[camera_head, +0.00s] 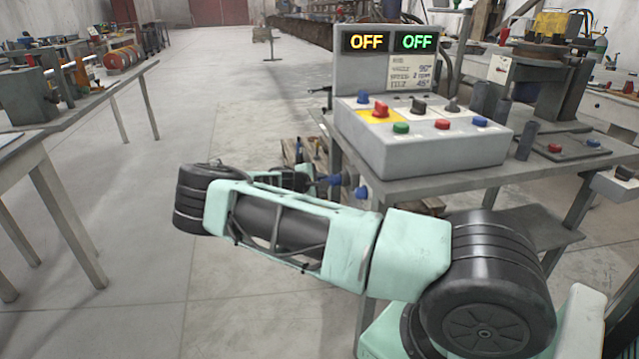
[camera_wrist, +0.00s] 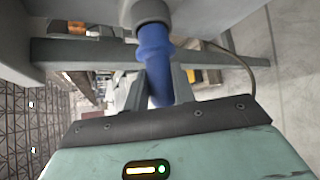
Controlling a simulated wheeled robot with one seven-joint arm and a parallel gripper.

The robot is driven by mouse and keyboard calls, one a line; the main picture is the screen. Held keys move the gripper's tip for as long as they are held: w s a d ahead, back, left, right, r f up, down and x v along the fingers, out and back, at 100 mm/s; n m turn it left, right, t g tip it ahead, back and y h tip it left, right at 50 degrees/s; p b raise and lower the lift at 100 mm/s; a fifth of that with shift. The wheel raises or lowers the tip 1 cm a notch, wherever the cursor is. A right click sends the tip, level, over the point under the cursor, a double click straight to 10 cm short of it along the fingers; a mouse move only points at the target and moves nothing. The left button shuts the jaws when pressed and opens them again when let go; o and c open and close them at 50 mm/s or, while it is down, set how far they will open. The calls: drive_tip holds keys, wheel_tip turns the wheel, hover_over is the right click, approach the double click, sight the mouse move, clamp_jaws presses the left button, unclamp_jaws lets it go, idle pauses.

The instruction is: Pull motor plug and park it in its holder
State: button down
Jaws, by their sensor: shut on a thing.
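A blue plug (camera_wrist: 155,52) is in the wrist view, its upper end at a grey round collar (camera_wrist: 150,12). I cannot tell how deep it sits there. My gripper (camera_wrist: 157,88) is shut on this plug, with one finger on each side. In the head view my gripper (camera_head: 316,183) reaches to the blue plug (camera_head: 335,180) at the front edge of the grey table. A second blue piece (camera_head: 361,192) shows just to its right, low on the table front. My arm hides part of this area, and I cannot make out which one is the holder.
A grey control box (camera_head: 420,145) with coloured knobs stands on the table (camera_head: 490,172); its two displays (camera_head: 389,41) read OFF. A dark cable (camera_wrist: 240,62) hangs on the right in the wrist view. A workbench (camera_head: 90,95) stands at left. The floor (camera_head: 165,185) between is clear.

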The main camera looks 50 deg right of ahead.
drive_tip(key=shift+s+d, duration=0.35)
drive_tip(key=shift+d, duration=0.2)
drive_tip(key=shift+s+d, duration=0.3)
drive_tip(key=shift+d, duration=0.25)
drive_tip(key=c, duration=1.1)
unclamp_jaws()
drive_tip(key=p+v, duration=0.2)
drive_tip(key=v, duration=1.5)
drive_tip(key=shift+s+a, duration=0.1)
drive_tip(key=shift+a, duration=0.05)
